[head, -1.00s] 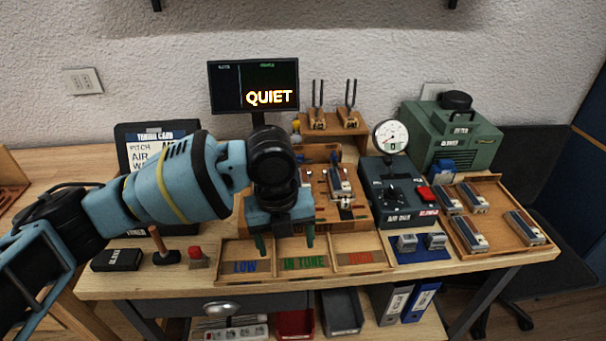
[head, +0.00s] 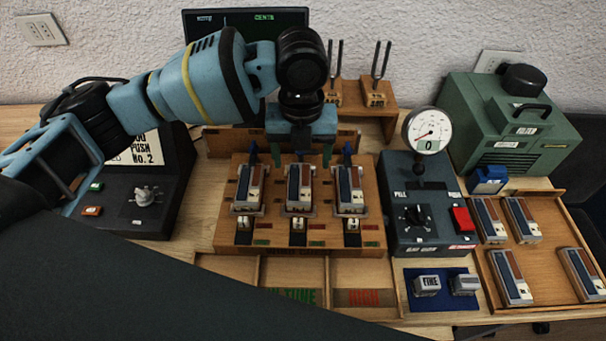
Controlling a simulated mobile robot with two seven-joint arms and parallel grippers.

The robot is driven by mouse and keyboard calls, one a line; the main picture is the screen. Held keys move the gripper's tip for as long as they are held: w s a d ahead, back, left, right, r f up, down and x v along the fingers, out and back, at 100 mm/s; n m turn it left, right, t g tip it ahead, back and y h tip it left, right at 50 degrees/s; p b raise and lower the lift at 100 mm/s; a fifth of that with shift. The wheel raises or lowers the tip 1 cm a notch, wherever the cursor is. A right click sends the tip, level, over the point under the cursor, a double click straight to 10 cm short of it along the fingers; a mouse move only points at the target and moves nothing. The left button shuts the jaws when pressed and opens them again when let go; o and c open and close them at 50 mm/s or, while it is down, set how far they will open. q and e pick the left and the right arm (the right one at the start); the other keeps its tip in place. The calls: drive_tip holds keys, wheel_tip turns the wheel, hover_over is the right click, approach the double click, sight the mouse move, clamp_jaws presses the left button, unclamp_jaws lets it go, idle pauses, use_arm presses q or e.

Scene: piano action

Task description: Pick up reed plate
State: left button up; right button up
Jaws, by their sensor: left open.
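Three reed plates with silver, blue and reddish strips sit side by side on the wooden test bench (head: 228,234): the left one (head: 248,187), the middle one (head: 299,188) and the right one (head: 350,190). More reed plates (head: 513,277) lie in the wooden tray at the right. My left gripper (head: 300,157) is open and points down at the far end of the middle plate, its fingers spread to either side. I cannot tell how high it is above the bench. My right gripper is not in view.
A dark control box (head: 418,240) with a gauge (head: 427,130) stands between the bench and the right tray (head: 553,260). Two tuning forks on blocks (head: 377,92) and a monitor (head: 222,24) stand behind. Labelled compartments (head: 365,273) lie in front. A green blower box (head: 510,125) is at the back right.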

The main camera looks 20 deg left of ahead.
sight(299, 182)
use_arm(q)
drive_tip(key=shift+s+f, duration=0.2)
drive_tip(key=shift+f, duration=0.85)
drive_tip(key=shift+w+a+f, duration=0.15)
drive_tip(key=shift+f, duration=0.8)
drive_tip(key=shift+w+a+f, duration=0.1)
drive_tip(key=shift+w+f, duration=0.1)
drive_tip(key=shift+f, duration=0.75)
drive_tip(key=shift+w+a+f, duration=0.15)
drive_tip(key=shift+f, duration=0.8)
drive_tip(key=c, duration=1.1)
drive_tip(key=shift+r, duration=0.1)
